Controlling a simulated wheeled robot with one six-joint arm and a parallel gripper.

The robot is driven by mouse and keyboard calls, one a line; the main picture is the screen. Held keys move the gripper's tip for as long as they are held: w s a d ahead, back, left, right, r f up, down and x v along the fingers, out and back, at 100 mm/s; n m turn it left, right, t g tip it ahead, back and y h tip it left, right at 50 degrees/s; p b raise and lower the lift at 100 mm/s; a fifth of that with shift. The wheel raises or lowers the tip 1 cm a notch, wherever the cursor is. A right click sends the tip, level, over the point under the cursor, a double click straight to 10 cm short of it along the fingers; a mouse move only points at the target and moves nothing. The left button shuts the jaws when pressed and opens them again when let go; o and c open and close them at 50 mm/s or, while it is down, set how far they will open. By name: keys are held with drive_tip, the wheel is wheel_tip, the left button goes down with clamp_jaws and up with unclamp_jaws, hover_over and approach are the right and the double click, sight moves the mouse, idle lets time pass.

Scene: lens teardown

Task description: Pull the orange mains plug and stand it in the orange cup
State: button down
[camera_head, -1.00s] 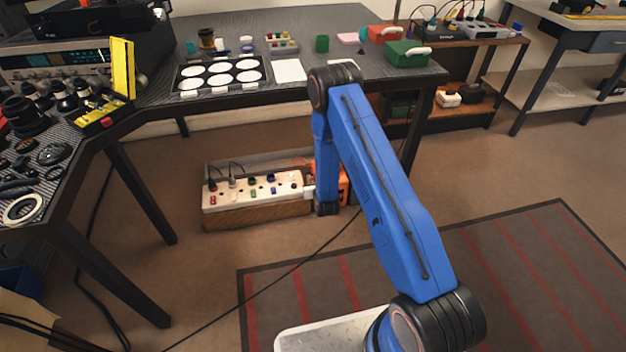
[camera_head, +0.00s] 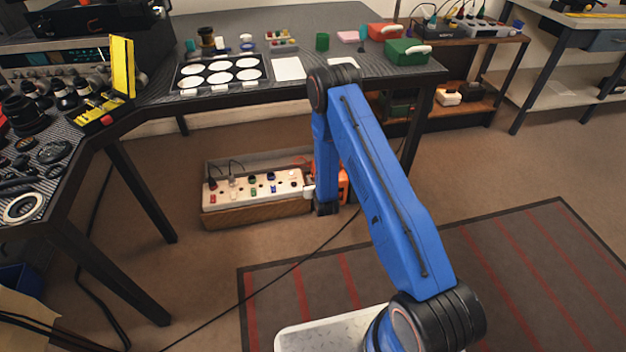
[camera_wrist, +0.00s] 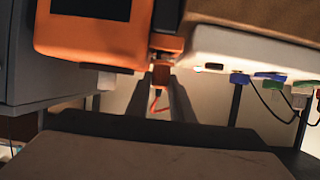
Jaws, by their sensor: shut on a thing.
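The orange plug (camera_wrist: 160,74) is between the two fingers of my gripper (camera_wrist: 161,92) in the wrist view, and the gripper is shut on it. A thin orange cord hangs from the plug. The plug is close to the end of the white socket strip (camera_wrist: 250,45); I cannot tell whether it is still in a socket. A large orange body (camera_wrist: 95,40) with a dark face is right beside it; I cannot tell whether this is the orange cup. In the head view an orange thing (camera_head: 343,185) shows partly behind my arm. My gripper is mostly hidden there.
The white strip (camera_head: 240,189) with several coloured plugs sits in a wooden box (camera_head: 255,216) on the floor under the bench (camera_head: 340,20). Bench legs (camera_head: 140,190) stand to the left. A dark cable crosses the floor. The striped mat (camera_head: 530,270) is clear at right.

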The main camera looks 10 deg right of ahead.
drive_tip(key=c, duration=1.5)
unclamp_jaws()
drive_tip(key=shift+f, duration=0.1)
drive_tip(key=shift+s, duration=0.1)
drive_tip(key=v, duration=1.7)
drive_tip(key=shift+a+r, duration=0.1)
drive_tip(key=shift+r, duration=0.1)
drive_tip(key=shift+r, duration=0.1)
